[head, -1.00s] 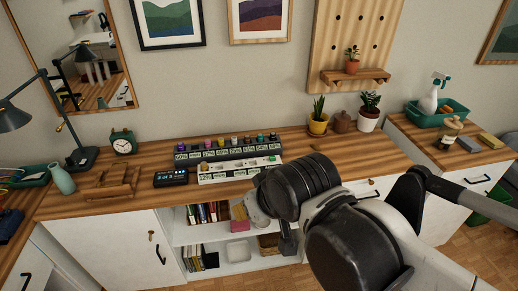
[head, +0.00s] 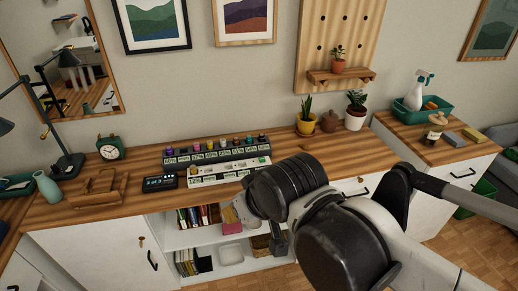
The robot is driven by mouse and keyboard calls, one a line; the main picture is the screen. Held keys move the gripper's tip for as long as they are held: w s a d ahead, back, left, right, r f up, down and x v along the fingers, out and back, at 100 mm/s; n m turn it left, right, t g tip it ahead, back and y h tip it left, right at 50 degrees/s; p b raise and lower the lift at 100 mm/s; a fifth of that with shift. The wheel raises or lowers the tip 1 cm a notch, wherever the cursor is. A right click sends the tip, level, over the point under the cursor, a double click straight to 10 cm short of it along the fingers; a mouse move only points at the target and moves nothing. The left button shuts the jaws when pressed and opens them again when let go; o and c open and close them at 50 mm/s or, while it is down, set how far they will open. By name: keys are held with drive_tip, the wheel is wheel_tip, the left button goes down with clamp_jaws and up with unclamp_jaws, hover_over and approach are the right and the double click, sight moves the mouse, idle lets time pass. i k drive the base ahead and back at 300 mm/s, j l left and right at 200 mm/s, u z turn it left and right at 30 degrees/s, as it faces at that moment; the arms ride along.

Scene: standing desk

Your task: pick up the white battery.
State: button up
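A black rack (head: 211,161) holds a row of small items with coloured tops, with labels along its front, on the wooden desk (head: 130,205). A white strip (head: 206,181) lies just in front of it, with small pale and green pieces on it. I cannot make out which small item is the white battery. My gripper (head: 279,243) shows only in part as a dark shape below my wrist, in front of the open shelves and to the right of the rack. My arm hides the rest of it, so its fingers are unclear.
A small black device (head: 160,184) with a blue display lies left of the white strip. A wooden stand (head: 103,189), green clock (head: 110,148) and vase (head: 47,188) are further left. Potted plants (head: 305,118) stand at the back right. The desk front between is clear.

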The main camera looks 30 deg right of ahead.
sight(222, 141)
drive_tip(key=i+j+z, duration=0.1)
drive_tip(key=z, duration=0.3)
drive_tip(key=j+z, duration=0.15)
drive_tip(key=z, duration=0.25)
drive_tip(key=i+j+z, duration=0.1)
drive_tip(key=z, duration=0.35)
drive_tip(key=j+z, duration=0.2)
drive_tip(key=z, duration=0.2)
